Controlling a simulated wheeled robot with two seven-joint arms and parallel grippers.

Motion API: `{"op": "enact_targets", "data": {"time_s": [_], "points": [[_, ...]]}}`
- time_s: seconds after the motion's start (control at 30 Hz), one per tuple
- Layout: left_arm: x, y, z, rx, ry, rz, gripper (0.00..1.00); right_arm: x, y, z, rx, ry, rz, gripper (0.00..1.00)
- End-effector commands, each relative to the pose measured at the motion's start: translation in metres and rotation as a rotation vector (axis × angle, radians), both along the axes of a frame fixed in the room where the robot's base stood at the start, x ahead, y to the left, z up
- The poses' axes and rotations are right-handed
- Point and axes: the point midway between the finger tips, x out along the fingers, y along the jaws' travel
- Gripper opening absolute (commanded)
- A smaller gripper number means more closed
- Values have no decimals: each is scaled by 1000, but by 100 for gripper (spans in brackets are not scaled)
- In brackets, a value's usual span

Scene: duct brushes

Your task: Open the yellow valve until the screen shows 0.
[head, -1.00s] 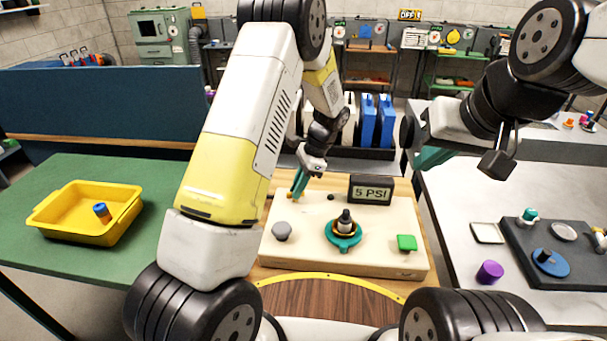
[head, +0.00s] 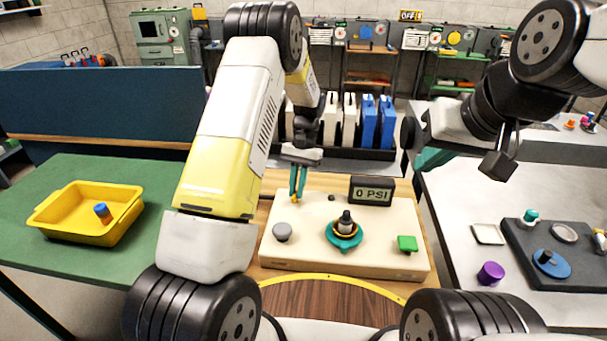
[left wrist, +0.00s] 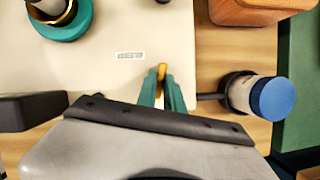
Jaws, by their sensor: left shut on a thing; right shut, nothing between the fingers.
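The cream panel box (head: 290,252) stands on the wooden table. Its small screen (head: 371,191) reads "0 PSI". The yellow valve (left wrist: 162,72) shows as a small yellow piece between the teal fingertips in the left wrist view. My left gripper (head: 297,190) points down at the panel's back left corner and is shut on the valve; the fingers hide most of it. My right gripper (head: 433,158) is shut and empty, held up at the right, partly hidden by its own arm.
The panel also bears a grey knob (head: 282,231), a teal ring with a black knob (head: 344,234) and a green button (head: 407,243). A blue-capped white cylinder (left wrist: 258,95) is close beside the left fingers. A yellow tray (head: 75,227) stands at the left.

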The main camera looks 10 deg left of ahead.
Motion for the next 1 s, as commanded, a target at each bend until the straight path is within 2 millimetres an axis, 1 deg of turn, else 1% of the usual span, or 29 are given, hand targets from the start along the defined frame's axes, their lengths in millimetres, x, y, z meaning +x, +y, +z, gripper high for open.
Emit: {"op": "enact_targets", "data": {"time_s": [0.2,0.4,0.93,0.97,1.0], "points": [[1,1,1,0,-3,118,0,0,0,0,0,0,0,0],[1,1,1,-1,-4,177,0,0,0,0,0,0,0,0],[1,1,1,-1,-5,197,0,0,0,0,0,0,0,0],[1,1,1,-1,-5,197,16,0,0,0,0,0,0,0],[1,1,1,-1,-5,197,24,0,0,0,0,0,0,0]]}}
